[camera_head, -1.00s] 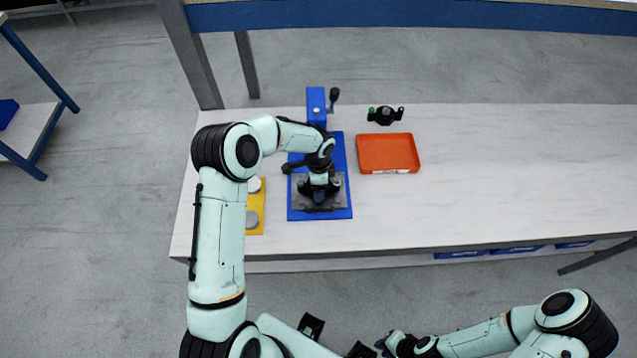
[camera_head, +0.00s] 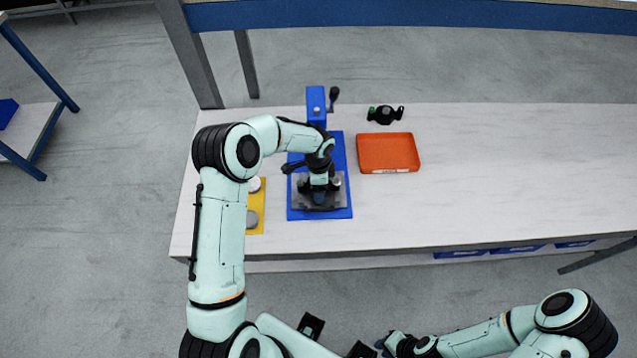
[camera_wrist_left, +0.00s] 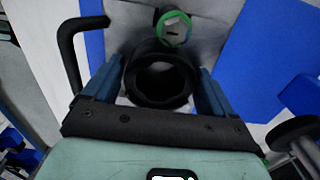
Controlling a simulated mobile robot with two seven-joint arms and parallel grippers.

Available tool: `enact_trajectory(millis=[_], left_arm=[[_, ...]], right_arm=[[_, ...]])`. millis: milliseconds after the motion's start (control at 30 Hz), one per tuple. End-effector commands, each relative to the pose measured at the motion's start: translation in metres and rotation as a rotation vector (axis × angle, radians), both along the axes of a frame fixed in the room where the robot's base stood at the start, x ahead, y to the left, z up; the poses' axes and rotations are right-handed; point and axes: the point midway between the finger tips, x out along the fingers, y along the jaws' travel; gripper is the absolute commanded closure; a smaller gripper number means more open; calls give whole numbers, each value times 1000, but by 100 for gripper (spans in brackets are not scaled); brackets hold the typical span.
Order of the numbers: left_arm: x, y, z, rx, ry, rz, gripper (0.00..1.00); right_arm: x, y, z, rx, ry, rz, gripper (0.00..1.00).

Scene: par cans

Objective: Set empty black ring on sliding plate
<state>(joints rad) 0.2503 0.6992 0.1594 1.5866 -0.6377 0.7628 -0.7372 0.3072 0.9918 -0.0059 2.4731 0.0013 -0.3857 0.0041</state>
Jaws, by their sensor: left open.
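The black ring (camera_wrist_left: 160,82) shows in the left wrist view between the two blue fingers of my left gripper (camera_wrist_left: 158,90). The fingers are open, one on each side of the ring, and its middle is a dark hollow. In the head view my left gripper (camera_head: 319,197) points down over the grey sliding plate (camera_head: 341,201) on the blue base (camera_head: 341,149). My gripper largely hides the ring there, and I cannot tell exactly how it rests on the plate. My right gripper (camera_head: 385,343) is far off at the bottom, too small to read.
A blue upright press (camera_head: 316,104) with a black lever stands behind the plate. An orange tray (camera_head: 388,152) lies to the right, with a black fixture (camera_head: 385,115) behind it. A yellow board (camera_head: 256,210) with round discs is to the left. The right tabletop is clear.

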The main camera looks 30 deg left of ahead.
Motion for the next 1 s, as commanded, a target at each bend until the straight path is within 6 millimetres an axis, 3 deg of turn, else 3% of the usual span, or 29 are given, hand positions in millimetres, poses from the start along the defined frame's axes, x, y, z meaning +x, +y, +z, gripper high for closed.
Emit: enact_trajectory(millis=[167, 233, 567, 667, 1000], left_arm=[[0, 0, 0, 0, 0, 0, 14], [0, 0, 0, 0, 0, 0, 0], [0, 0, 7, 1, -1, 0, 0], [1, 0, 22, 1, -4, 0, 0], [1, 0, 98, 0, -4, 0, 0]], right_arm=[[0, 0, 0, 0, 0, 0, 77], [0, 0, 0, 0, 0, 0, 77], [0, 0, 0, 0, 0, 0, 77], [0, 0, 1, 0, 0, 0, 77], [3, 0, 4, 0, -3, 0, 77]])
